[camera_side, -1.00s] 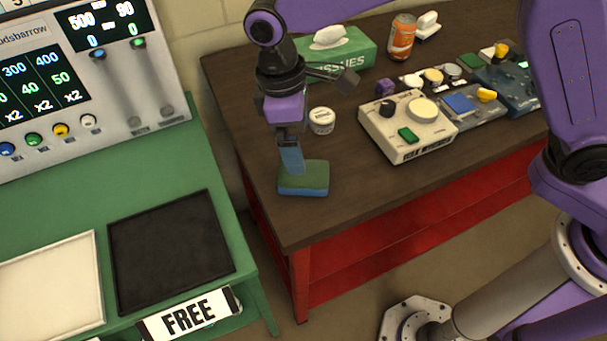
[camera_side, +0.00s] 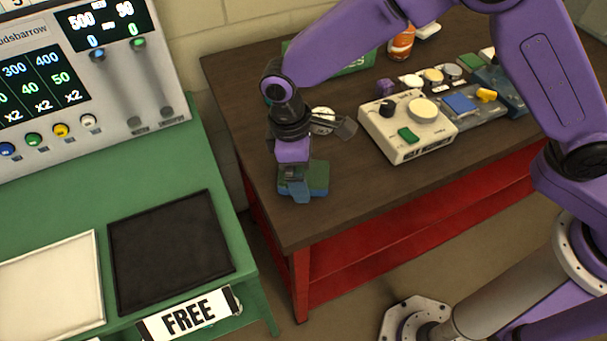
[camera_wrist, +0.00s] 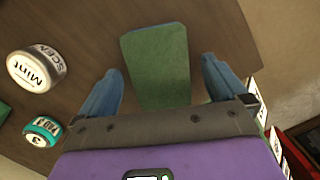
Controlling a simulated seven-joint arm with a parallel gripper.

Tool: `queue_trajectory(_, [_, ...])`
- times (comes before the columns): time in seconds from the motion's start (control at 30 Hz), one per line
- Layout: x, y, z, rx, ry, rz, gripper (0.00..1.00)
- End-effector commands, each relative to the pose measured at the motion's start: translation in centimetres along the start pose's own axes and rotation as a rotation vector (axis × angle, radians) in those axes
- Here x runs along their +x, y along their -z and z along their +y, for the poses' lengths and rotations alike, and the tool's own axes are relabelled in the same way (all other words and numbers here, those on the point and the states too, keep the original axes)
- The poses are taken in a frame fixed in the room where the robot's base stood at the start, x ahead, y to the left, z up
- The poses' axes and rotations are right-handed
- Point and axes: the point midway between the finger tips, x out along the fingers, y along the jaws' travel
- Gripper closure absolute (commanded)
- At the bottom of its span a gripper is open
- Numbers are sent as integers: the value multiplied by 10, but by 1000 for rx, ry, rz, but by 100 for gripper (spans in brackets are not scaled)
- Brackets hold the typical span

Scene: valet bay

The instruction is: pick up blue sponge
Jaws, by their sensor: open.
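The sponge (camera_side: 318,176) has a green top and a blue lower layer. It lies on the dark wooden table near its left front corner. In the wrist view its green face (camera_wrist: 157,62) shows between my two fingers. My gripper (camera_side: 298,190) is low at the sponge in the side view and hides part of it. In the wrist view my gripper (camera_wrist: 160,88) is open, with one blue finger on each side of the sponge and a gap on both sides. I cannot tell whether a finger touches it.
A white Mint scent tin (camera_wrist: 36,70) and a teal-rimmed tin (camera_wrist: 42,132) stand left in the wrist view. A cream control box (camera_side: 405,128) stands right of my gripper, and a green tissue box (camera_side: 340,60) behind. The table's edge (camera_side: 285,240) is close to the sponge.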

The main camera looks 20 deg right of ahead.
Motion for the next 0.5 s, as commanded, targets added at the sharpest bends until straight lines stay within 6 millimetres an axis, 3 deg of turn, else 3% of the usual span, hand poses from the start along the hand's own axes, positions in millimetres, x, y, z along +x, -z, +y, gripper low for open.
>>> queue_trajectory(0.07, [0,0,0,0,0,0,1])
queue_trajectory(0.23, [0,0,0,0,0,0,56])
queue_trajectory(0.27, [0,0,0,0,0,0,60])
queue_trajectory(0.5, [0,0,0,0,0,0,60])
